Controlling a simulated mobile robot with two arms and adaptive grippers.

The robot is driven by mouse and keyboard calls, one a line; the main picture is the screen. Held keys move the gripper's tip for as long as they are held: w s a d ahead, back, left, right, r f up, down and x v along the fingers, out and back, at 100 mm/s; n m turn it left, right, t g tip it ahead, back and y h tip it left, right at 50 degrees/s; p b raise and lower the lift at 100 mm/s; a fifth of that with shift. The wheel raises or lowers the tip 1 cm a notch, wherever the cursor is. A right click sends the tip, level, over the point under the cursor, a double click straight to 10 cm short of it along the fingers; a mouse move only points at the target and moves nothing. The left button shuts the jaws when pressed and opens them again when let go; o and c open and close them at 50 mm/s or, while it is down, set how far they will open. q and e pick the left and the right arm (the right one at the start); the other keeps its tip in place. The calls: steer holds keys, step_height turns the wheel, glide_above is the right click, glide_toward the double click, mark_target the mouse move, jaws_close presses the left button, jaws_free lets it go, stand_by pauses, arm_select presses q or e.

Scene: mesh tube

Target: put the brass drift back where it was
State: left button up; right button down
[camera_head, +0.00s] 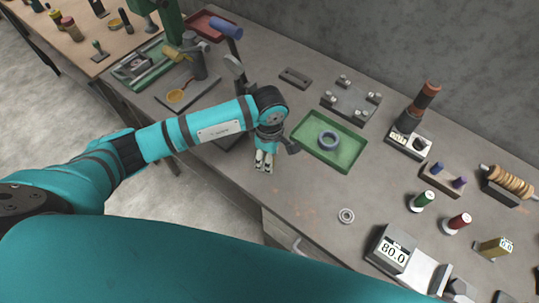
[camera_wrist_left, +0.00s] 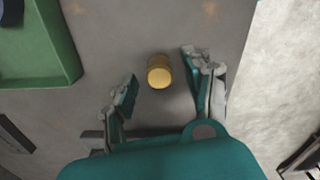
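The brass drift (camera_wrist_left: 159,71) shows in the left wrist view as a short, round, brass-coloured piece, seen nearly end-on against the grey bench top. It lies between the two fingers of my left gripper (camera_wrist_left: 161,74), which are spread with a visible gap on each side. In the head view my left gripper (camera_head: 264,164) points down over the bench, left of the green tray. I cannot make out the drift there; the gripper and wrist probably hide it. My right gripper is in neither view.
A small metal bearing (camera_head: 346,215) lies on open bench. A grey block marked 80.0 (camera_head: 391,248) stands near the front edge. A dark fixture with several pegs (camera_head: 351,103) is behind. The bench's front edge is close to my gripper.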

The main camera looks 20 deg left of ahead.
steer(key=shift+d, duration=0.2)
arm_select(q)
steer(key=shift+r, duration=0.2)
steer(key=shift+w+r, duration=0.1)
steer(key=shift+r, duration=0.15)
step_height(320, 180, up, 11)
steer(key=b, duration=0.4)
steer(key=shift+r, duration=0.2)
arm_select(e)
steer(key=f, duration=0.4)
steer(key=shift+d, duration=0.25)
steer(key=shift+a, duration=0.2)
